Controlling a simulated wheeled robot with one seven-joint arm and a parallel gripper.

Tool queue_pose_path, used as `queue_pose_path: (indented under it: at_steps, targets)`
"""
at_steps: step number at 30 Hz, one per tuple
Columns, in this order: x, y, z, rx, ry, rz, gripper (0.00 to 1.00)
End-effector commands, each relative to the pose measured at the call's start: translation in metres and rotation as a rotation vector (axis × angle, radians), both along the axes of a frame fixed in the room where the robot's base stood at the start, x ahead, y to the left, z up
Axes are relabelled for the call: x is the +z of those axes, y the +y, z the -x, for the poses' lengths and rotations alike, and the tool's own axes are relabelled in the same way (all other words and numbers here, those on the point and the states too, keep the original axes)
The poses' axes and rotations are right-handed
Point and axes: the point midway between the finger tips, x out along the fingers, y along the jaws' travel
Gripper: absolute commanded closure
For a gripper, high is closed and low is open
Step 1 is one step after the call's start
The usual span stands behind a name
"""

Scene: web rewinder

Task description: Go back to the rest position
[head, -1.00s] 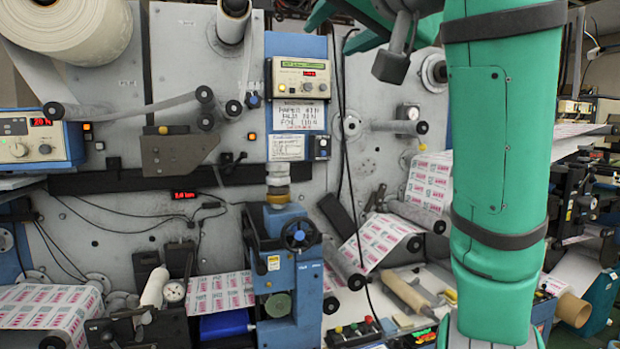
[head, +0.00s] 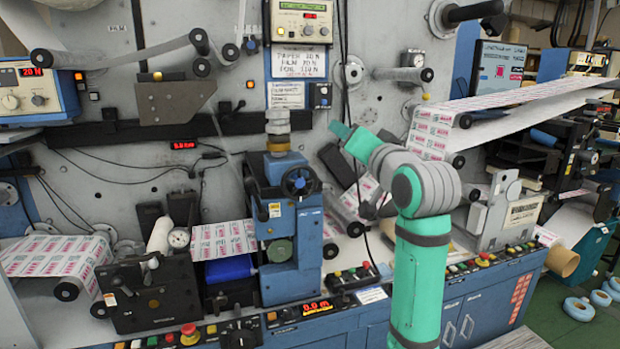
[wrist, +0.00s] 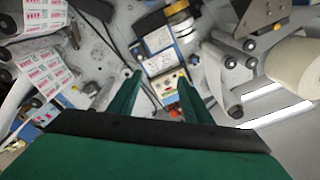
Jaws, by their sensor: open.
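My gripper (head: 345,134) is raised in front of the machine's grey panel in the head view, at the end of my folded green arm. In the wrist view my gripper (wrist: 159,80) shows two green fingers spread apart with nothing between them. The wrist view is turned over, and the fingers point toward the cream control box (wrist: 165,86). That box also shows in the head view (head: 301,22).
The rewinder's blue slitting unit (head: 290,210) with a handwheel stands left of my arm. A printed web (head: 530,95) runs to the right. A row of buttons (head: 480,262) lines the front edge. Blue rings (head: 580,308) lie on the floor at the right.

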Motion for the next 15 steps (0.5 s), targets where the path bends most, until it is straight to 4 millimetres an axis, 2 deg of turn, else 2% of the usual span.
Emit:
queue_pose_path:
  at_steps: [1, 7, 15]
  targets:
    - [-0.027, 0.0, -0.006, -0.005, 0.009, -0.013, 0.55]
    - [-0.118, -0.001, -0.02, -0.041, 0.016, -0.04, 0.55]
    - [-0.239, 0.01, -0.014, -0.09, 0.035, -0.056, 0.55]
